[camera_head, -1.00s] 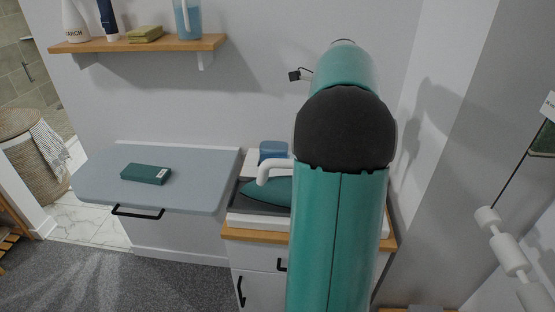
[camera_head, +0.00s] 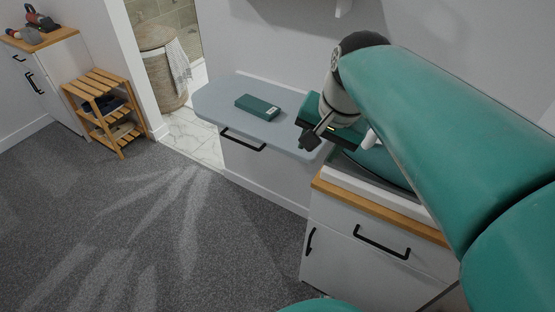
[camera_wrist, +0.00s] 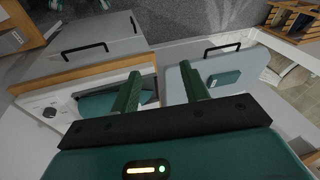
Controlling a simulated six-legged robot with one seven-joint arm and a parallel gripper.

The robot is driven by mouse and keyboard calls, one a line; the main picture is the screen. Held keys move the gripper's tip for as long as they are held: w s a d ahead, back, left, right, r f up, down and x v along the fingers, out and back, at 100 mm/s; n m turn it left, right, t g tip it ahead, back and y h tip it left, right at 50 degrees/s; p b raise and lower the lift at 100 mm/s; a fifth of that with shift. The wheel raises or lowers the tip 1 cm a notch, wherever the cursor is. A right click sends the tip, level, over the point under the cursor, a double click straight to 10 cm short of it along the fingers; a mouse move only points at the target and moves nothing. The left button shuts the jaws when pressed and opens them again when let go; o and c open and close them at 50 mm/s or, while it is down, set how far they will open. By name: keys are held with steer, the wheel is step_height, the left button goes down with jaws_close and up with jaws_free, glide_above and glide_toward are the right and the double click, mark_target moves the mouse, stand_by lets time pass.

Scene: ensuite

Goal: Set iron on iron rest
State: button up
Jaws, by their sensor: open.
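The teal iron (camera_head: 376,160) with its white handle lies on the white unit (camera_head: 388,191) on the cabinet top, partly hidden by my arm. It also shows in the wrist view (camera_wrist: 104,103), left of my fingers. A flat teal block (camera_head: 258,107) with a pale label lies on the blue-grey board (camera_head: 225,95); it also shows in the wrist view (camera_wrist: 223,77). I cannot tell for sure which piece is the iron rest. My gripper (camera_head: 308,139) is open and empty, near the board's right end, beside the iron.
The cabinet (camera_head: 365,250) with black handles stands against the wall beside the board. A slatted wooden rack (camera_head: 103,108) and a wicker basket (camera_head: 160,75) stand at the back left. The grey carpet (camera_head: 150,220) in front is clear.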

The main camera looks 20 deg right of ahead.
steer(key=s+a+f+n+t, duration=0.2)
steer(key=s+a+f+n, duration=0.2)
steer(key=a+n, duration=0.3)
steer(key=shift+s+a+n+h, duration=0.2)
steer(key=shift+s+n+h, duration=0.1)
steer(key=shift+s+n, duration=0.55)
steer(key=shift+f, duration=0.1)
steer(key=shift+c, duration=1)
steer(key=shift+d, duration=0.2)
